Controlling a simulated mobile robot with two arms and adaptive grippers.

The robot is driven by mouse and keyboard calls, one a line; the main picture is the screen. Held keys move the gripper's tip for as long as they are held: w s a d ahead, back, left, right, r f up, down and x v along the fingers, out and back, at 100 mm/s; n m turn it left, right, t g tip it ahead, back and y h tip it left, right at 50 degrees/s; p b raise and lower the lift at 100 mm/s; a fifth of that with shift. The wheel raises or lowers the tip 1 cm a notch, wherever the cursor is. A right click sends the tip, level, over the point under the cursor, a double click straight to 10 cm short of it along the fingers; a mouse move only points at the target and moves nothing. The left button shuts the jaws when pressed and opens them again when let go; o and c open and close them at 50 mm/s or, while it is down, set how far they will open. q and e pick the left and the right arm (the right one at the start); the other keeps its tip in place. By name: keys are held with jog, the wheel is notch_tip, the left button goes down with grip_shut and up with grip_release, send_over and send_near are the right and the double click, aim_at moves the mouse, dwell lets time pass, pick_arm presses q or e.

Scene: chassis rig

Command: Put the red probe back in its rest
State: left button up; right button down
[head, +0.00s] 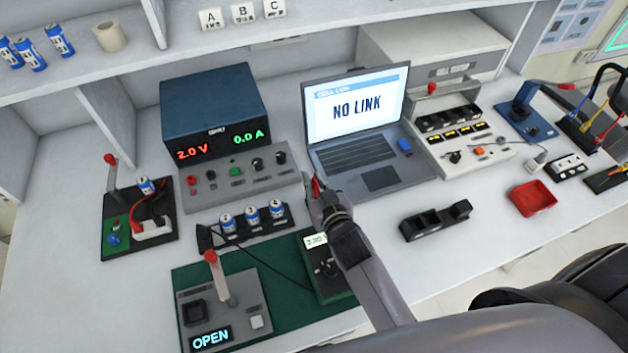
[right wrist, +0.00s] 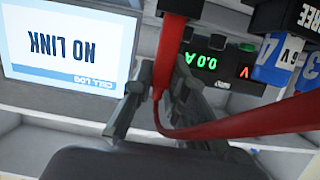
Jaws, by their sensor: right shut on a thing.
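The red probe (head: 316,187) is in my right gripper (head: 322,200), above the table in front of the laptop. In the right wrist view, the red probe (right wrist: 172,45) runs between the two fingers, with its red lead curving off to the right. The right gripper (right wrist: 162,95) is shut on it. A meter (head: 325,268) with a small lit display lies partly behind my right forearm. A black holder with open slots (head: 436,220) stands right of the arm. I cannot tell which piece is the probe's rest. My left gripper is not in view.
The laptop (head: 350,150) reads NO LINK. A blue power supply (head: 212,105) shows 2.0 V and 0.0 A. Batteries stand in a black rack (head: 262,232). A panel reading OPEN (head: 225,308) has a raised red-tipped lever.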

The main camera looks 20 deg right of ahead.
jog(key=shift+f+b, duration=0.35)
jog(key=shift+f, duration=0.25)
jog(key=c, duration=1.5)
grip_release()
jog(key=v, duration=1.2)
jog(key=shift+r, duration=0.1)
